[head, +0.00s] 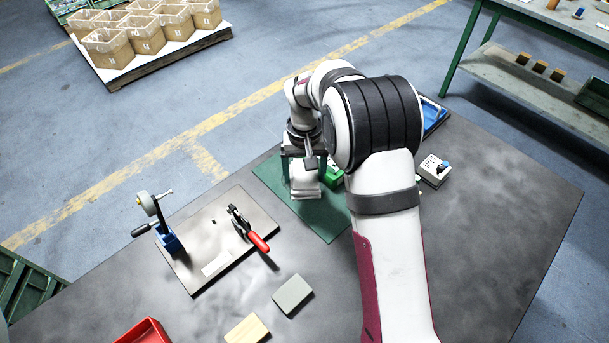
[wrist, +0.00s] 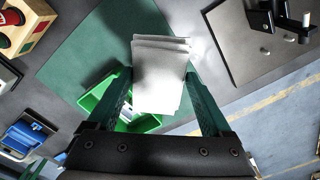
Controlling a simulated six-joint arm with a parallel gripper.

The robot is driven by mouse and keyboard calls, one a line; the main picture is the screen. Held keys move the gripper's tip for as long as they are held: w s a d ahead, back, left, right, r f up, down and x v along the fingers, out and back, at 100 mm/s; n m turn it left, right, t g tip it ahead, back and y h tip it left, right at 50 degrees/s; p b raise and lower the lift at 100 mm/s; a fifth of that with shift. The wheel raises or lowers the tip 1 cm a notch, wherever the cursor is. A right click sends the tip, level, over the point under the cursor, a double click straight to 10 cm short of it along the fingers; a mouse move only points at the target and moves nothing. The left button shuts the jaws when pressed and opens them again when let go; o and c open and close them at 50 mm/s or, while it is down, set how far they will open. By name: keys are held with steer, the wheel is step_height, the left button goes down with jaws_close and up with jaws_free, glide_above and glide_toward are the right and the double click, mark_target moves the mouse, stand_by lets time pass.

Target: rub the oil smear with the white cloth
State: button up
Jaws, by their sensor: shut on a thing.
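The white cloth (head: 306,187) is a folded, layered pad over the green mat (head: 325,222) in the head view. In the wrist view the cloth (wrist: 160,72) sits between the two green fingers and sticks out past their tips. My gripper (head: 304,162) is shut on it; the gripper also shows in the wrist view (wrist: 162,98). I cannot tell whether the cloth touches the surface beneath. I cannot make out the oil smear for certain in either view.
A green bin (wrist: 97,99) stands beside the gripper. A metal plate (head: 215,240) with a red-handled clamp (head: 250,232) lies to the left in the head view. A grey block (head: 292,295), a wooden block (head: 247,329) and a red bin (head: 145,332) are near the front.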

mark_target(306, 201)
stand_by(0.3)
steer(key=shift+s+d, duration=0.1)
steer(key=shift+d, duration=0.05)
steer(key=shift+f, duration=3.45)
steer(key=shift+w+a+f, duration=0.35)
steer(key=shift+f, duration=0.3)
steer(key=shift+c, duration=1.3)
steer(key=shift+w+a, duration=3.45)
steer(key=shift+s+d, duration=3.8)
steer(key=shift+r, duration=4.1)
